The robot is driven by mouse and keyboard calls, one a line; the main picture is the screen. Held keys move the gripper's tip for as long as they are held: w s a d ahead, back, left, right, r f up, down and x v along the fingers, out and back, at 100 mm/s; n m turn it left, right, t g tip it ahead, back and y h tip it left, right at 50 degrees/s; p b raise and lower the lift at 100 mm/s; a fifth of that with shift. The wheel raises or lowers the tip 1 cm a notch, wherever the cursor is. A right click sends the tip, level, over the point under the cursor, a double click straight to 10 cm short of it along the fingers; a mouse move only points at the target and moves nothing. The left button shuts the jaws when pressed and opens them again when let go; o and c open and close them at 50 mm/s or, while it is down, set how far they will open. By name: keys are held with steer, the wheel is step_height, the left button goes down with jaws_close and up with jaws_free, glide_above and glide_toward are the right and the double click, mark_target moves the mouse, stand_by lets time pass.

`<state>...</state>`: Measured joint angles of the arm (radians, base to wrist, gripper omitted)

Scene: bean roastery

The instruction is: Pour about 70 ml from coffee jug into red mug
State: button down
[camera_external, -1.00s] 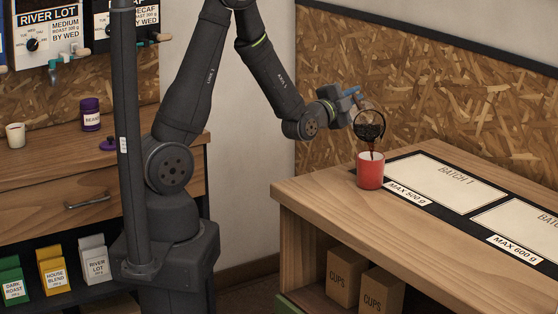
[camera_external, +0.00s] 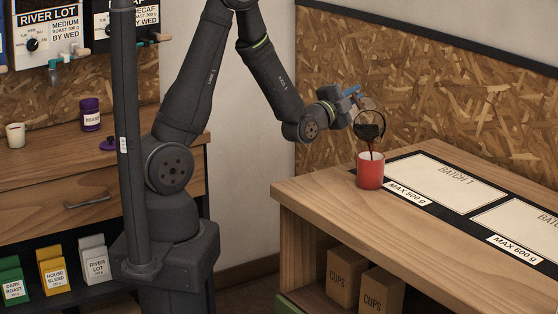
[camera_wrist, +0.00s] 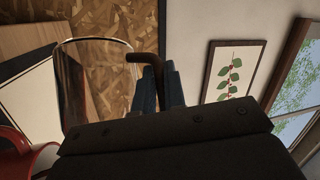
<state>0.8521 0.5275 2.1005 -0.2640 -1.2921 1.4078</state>
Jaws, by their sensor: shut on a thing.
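The coffee jug (camera_external: 369,125) is a clear glass vessel with dark coffee in it, tilted in the air with its mouth toward the camera. A thin dark stream runs from it down into the red mug (camera_external: 370,172), which stands upright on the wooden counter just below. My gripper (camera_external: 352,93) is shut on the jug's brown handle, above and behind the mug. In the wrist view the glass jug (camera_wrist: 92,80) and the blue fingers (camera_wrist: 158,88) at its handle show. The red mug (camera_wrist: 14,150) is partly cut off at lower left. The coffee level inside the mug is hidden.
A white batch panel (camera_external: 440,182) in a black mat marked MAX 500 g lies right of the mug, with another (camera_external: 522,230) beyond. The wood-chip wall (camera_external: 430,90) stands behind. The counter's front left is clear. A white cup (camera_external: 15,135) stands on the left bench.

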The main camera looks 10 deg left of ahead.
steer(key=w+f+n+g, duration=0.1)
steer(key=w+f+n+y, duration=0.1)
steer(key=w, duration=0.1)
steer(key=w+a+f+n+g+y, duration=0.1)
steer(key=w, duration=0.1)
steer(key=shift+f+g, duration=0.2)
steer(key=shift+g, duration=0.1)
steer(key=shift+f+n, duration=0.2)
steer(key=shift+n, duration=0.1)
steer(key=shift+w+g+y, duration=0.25)
steer(key=shift+g+y, duration=0.05)
steer(key=shift+g, duration=0.1)
steer(key=shift+w+n+g, duration=0.15)
steer(key=shift+n+g, duration=0.15)
steer(key=shift+n, duration=0.1)
stand_by(0.9)
steer(key=w+f+n+g, duration=0.3)
steer(key=f+g, duration=0.3)
steer(key=f, duration=0.2)
steer(key=shift+w+y, duration=0.4)
steer(key=shift+w, duration=0.05)
stand_by(0.8)
steer(key=shift+w+f+g, duration=0.15)
steer(key=shift+f+g, duration=0.1)
steer(key=shift+g, duration=0.05)
